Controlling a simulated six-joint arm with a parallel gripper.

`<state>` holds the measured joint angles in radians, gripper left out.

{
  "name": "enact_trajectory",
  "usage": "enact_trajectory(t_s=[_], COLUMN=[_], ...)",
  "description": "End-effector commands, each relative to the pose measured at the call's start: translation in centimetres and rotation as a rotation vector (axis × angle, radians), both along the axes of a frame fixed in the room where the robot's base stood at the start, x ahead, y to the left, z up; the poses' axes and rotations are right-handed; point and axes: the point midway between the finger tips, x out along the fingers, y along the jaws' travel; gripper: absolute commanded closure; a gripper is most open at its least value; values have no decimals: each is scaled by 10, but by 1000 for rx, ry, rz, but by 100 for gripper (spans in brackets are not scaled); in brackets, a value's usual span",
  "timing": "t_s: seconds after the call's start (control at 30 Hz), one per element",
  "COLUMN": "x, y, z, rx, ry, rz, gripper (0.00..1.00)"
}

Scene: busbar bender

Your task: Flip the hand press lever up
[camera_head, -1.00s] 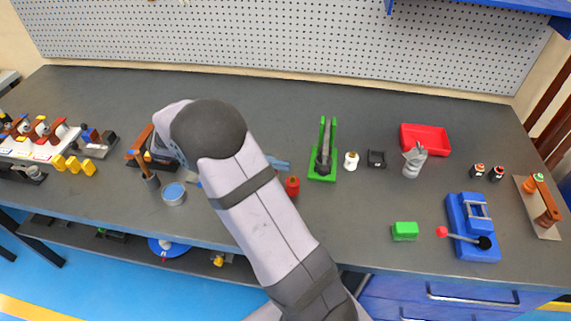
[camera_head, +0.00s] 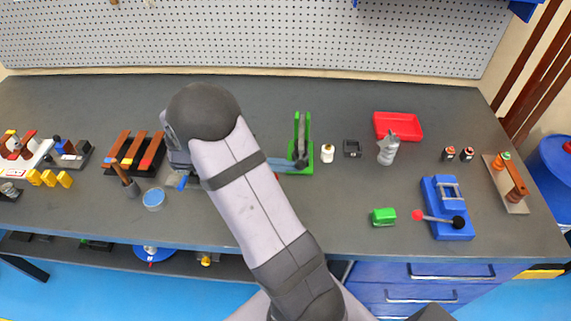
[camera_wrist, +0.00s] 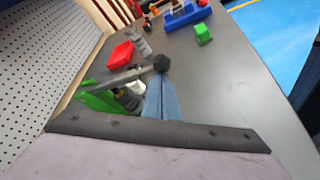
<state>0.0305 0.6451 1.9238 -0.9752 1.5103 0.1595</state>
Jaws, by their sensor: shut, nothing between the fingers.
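The hand press appears to be the green-framed tool (camera_head: 311,148) right of my arm. Its grey lever (camera_head: 302,133) runs from the back towards the front and ends in a black knob (camera_head: 300,163). My gripper (camera_head: 293,164) is shut and empty, its blue fingers pointing right, with the tips at the knob. In the wrist view, the grey lever (camera_wrist: 120,79) and black knob (camera_wrist: 162,63) show just beyond the fingertips (camera_wrist: 161,80). I cannot tell whether they touch.
Bare table lies in front.

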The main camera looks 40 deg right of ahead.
Motion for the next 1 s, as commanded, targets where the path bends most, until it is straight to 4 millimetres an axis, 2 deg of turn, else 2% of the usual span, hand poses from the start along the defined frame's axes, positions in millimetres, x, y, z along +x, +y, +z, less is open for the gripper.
enact_trajectory(t_s=[0.27, 0.47, 1.0], x=[0, 0, 8], y=[0, 1, -8], z=[3, 16, 84], rx=[7, 46, 301], ry=[8, 46, 301], rz=[-1, -1, -1], gripper=[100, 100, 100])
